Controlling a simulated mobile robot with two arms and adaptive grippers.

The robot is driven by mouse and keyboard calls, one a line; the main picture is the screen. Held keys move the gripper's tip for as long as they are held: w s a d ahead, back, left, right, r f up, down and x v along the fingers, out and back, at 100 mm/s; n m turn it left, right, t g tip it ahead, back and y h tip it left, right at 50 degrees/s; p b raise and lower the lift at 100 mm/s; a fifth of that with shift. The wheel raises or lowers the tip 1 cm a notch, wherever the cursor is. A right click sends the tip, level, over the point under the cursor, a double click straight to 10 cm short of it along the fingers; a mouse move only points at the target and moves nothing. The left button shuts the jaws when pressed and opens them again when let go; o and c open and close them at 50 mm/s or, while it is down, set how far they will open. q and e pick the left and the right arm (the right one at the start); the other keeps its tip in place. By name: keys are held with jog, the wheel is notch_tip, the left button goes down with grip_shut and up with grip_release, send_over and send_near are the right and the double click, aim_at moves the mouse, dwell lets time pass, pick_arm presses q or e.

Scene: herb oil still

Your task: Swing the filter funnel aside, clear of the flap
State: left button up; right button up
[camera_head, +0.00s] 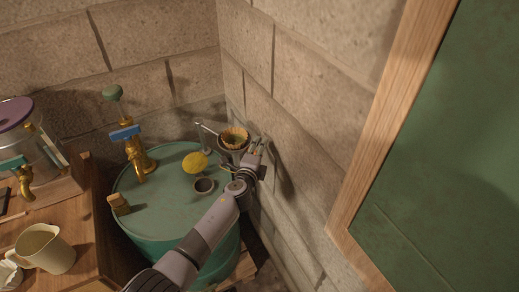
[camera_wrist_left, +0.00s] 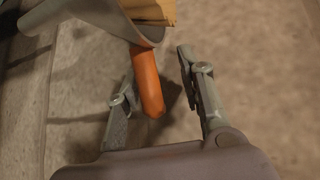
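The filter funnel (camera_head: 234,143) is a grey cone with a pleated tan paper filter in it, over the back right of the teal drum by the wall. In the left wrist view, the grey funnel (camera_wrist_left: 128,25) is at the top and an orange handle (camera_wrist_left: 148,80) reaches down from it. My left gripper (camera_head: 254,158) is beside the funnel on its right; in the wrist view its fingers (camera_wrist_left: 158,85) are apart, with the handle between them and a clear gap to the right finger. I cannot tell which part is the flap; a yellow round piece (camera_head: 195,163) lies beside the funnel.
The teal drum (camera_head: 150,197) bears a dark round opening (camera_head: 203,186), a brass tap (camera_head: 139,158) and a wooden block (camera_head: 118,203). The stone wall (camera_head: 290,130) stands close right of my gripper. A cream jug (camera_head: 45,250) is on the wooden bench at left.

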pick_arm(q)
jog(key=shift+s+a+f, duration=0.15)
jog(key=shift+s+a, duration=0.1)
jog(key=v, duration=1.1)
jog(key=shift+s, duration=0.25)
dwell(0.9)
